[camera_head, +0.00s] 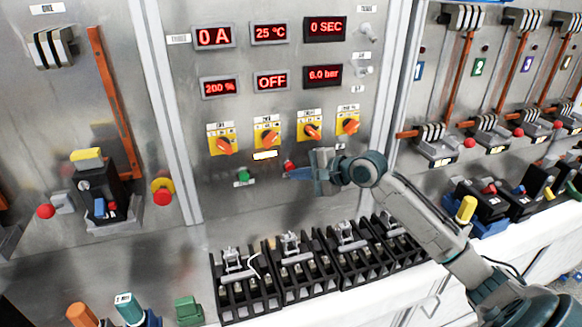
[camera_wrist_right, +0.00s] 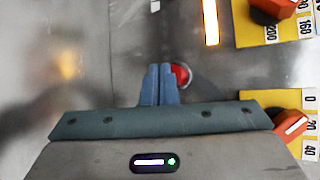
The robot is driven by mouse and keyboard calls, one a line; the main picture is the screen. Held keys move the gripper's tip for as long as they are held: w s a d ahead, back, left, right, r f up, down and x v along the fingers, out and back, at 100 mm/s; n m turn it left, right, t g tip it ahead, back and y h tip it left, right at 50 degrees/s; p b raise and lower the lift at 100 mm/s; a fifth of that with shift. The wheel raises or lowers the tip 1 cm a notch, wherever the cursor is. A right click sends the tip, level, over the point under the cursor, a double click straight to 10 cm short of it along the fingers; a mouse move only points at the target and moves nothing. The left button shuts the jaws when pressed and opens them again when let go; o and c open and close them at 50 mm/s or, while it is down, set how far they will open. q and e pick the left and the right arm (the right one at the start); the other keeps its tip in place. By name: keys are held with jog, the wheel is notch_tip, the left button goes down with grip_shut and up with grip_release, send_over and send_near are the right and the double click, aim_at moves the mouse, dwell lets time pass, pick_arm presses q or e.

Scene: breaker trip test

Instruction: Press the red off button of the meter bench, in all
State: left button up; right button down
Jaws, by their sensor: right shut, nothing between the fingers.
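The meter bench is a grey metal panel (camera_head: 330,205) with red-lit displays; the one at the centre reads OFF (camera_head: 271,81) and the top left one reads 0 A (camera_head: 214,36). The red off button (camera_head: 289,166) sits below the yellow dials, right of a green button (camera_head: 244,176). My right gripper (camera_head: 290,173) is shut and empty, its blue fingertips at the red button. In the right wrist view the red button (camera_wrist_right: 183,75) shows just right of the closed fingertips (camera_wrist_right: 160,72), partly covered; I cannot tell whether they touch. My left gripper is not in view.
Orange-knobbed yellow dials (camera_head: 267,135) sit just above the buttons. A row of black terminal blocks (camera_head: 245,290) stands on the white ledge below. Breakers and red buttons fill the panels on both sides, including a red mushroom button (camera_head: 162,196) at left.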

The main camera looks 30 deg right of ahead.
jog(key=shift+w, duration=0.1)
jog(key=shift+w+d+p, duration=0.15)
jog(key=shift+w+p, duration=0.15)
jog(key=shift+w, duration=0.15)
dwell(0.9)
jog(key=shift+s+a+p, duration=0.25)
jog(key=shift+s+p, duration=0.6)
jog(key=shift+s, duration=0.05)
